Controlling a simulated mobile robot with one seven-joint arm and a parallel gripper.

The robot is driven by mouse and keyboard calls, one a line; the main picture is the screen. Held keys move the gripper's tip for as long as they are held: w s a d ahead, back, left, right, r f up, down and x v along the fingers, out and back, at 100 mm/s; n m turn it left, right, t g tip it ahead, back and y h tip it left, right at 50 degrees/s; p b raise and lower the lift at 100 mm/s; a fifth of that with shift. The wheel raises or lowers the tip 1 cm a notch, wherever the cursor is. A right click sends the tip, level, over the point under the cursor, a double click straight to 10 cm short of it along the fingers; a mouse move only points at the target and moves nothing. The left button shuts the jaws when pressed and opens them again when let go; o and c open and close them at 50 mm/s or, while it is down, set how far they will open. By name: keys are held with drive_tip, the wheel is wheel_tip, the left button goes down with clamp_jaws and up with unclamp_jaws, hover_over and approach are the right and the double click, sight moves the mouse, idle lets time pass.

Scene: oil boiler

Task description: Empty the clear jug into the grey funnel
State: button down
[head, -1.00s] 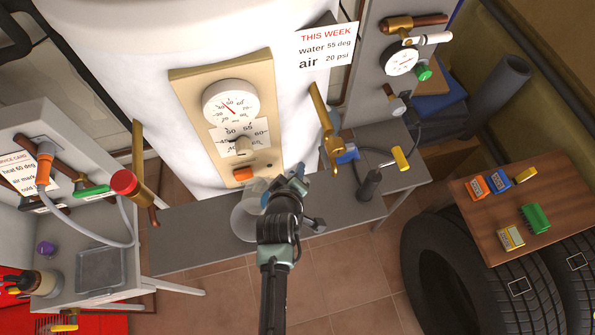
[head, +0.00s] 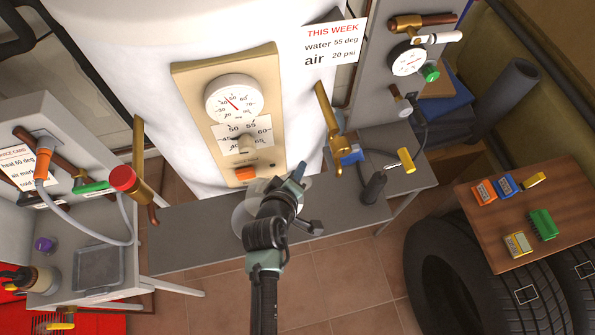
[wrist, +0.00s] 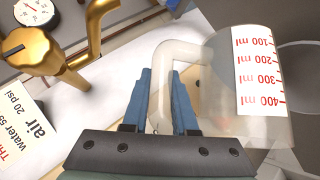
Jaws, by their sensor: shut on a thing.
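My gripper (wrist: 158,100) is shut on the handle of the clear jug (wrist: 215,85), which has a white scale with red marks from 100 to 400 ml. In the head view my gripper (head: 290,185) is over the grey bench in front of the white boiler. The jug (head: 241,218) is largely hidden there behind my wrist. It looks tilted, but I cannot tell how far, and I see no clear stream from it. A dark grey round shape (wrist: 305,65) is behind the jug in the wrist view; I cannot tell if it is the funnel.
The grey bench (head: 185,245) runs below the boiler's gauge panel (head: 190,90). A brass valve (head: 328,115) projects to the right of the panel. A red-capped pipe (head: 125,180) stands to the left. A wooden table (head: 505,235) with small coloured blocks is at the right.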

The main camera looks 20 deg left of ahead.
sight(283, 175)
drive_tip(key=shift+s+a+b, duration=0.1)
drive_tip(key=shift+a+b, duration=0.1)
drive_tip(key=shift+b, duration=0.3)
drive_tip(key=shift+s+a+n+t+h+b, duration=0.15)
drive_tip(key=shift+n+t+h+b, duration=0.2)
drive_tip(key=shift+b, duration=0.4)
drive_tip(key=shift+s+a+r+t+b, duration=0.15)
drive_tip(key=shift+r+t+b, duration=0.1)
drive_tip(key=shift+b, duration=0.2)
drive_tip(key=shift+a+f+h+b, duration=0.15)
drive_tip(key=shift+h+b, duration=0.1)
drive_tip(key=shift+b, duration=0.15)
drive_tip(key=shift+s+a+n+b, duration=0.1)
drive_tip(key=shift+n+b, duration=0.15)
drive_tip(key=shift+b, duration=0.25)
drive_tip(key=shift+s+a+n+t+h+b, duration=0.35)
drive_tip(key=shift+t+b, duration=0.25)
drive_tip(key=shift+b, duration=0.6)
drive_tip(key=shift+a, duration=0.15)
drive_tip(key=shift+r+b, duration=0.2)
drive_tip(key=shift+b, duration=0.15)
drive_tip(key=shift+s+a+f+n+t+h+b, duration=0.15)
drive_tip(key=shift+s+a+n+t+h+b, duration=0.2)
drive_tip(key=shift+b, duration=0.6)
